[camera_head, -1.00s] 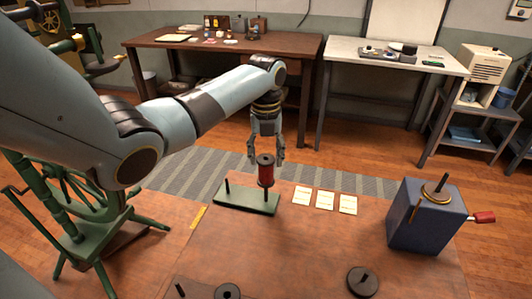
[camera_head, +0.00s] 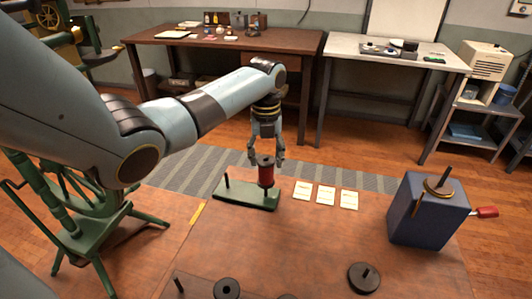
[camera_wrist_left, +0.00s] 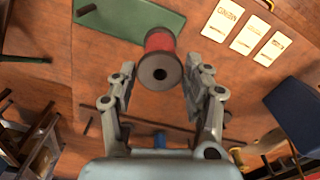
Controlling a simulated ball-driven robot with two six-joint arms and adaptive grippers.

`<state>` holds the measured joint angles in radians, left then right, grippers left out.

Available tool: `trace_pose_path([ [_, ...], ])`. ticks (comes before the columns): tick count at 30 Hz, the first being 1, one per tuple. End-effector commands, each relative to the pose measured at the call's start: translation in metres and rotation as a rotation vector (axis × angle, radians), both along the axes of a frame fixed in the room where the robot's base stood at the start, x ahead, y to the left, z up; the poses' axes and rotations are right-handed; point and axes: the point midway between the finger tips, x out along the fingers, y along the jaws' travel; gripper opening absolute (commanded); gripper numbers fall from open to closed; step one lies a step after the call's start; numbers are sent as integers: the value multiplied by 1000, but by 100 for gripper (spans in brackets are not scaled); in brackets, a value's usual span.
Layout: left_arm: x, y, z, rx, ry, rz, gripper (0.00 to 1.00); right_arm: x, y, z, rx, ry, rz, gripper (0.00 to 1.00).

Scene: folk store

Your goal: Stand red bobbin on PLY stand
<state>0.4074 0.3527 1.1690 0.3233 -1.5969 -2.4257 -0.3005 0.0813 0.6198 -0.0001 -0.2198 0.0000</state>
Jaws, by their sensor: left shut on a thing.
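The red bobbin (camera_head: 266,174) has dark end flanges and stands about upright above the right end of a green stand (camera_head: 240,198). In the left wrist view the bobbin (camera_wrist_left: 160,44) lies between the fingers, its dark flange with a hole facing the camera. My left gripper (camera_head: 266,157) is shut on it from above. The green stand has a bare peg (camera_head: 226,180) at its left end. The bobbin's lower end is close to the right peg; I cannot tell whether it is around it. No PLY lettering is readable. My right gripper is not in view.
Pale cards (camera_head: 326,195) lie right of the stand, their lettering hard to read. A blue box (camera_head: 428,218) with a red-handled crank stands at the right. A black disc with a peg (camera_head: 364,278) and another dark round piece (camera_head: 227,288) are near the front. The middle of the brown table is clear.

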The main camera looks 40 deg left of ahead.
Motion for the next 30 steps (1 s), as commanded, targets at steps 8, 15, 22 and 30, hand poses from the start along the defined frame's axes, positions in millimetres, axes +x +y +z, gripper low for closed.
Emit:
trace_pose_path([
  [8, 0, 0, -12, 0, -1, 0, 34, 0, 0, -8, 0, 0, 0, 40],
  [15, 0, 0, -22, 0, 0, 0, 34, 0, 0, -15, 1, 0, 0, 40],
  [22, 0, 0, -31, -1, -1, 0, 34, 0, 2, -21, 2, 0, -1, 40],
  [30, 0, 0, -42, -1, -1, 0, 34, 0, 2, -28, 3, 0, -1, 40],
])
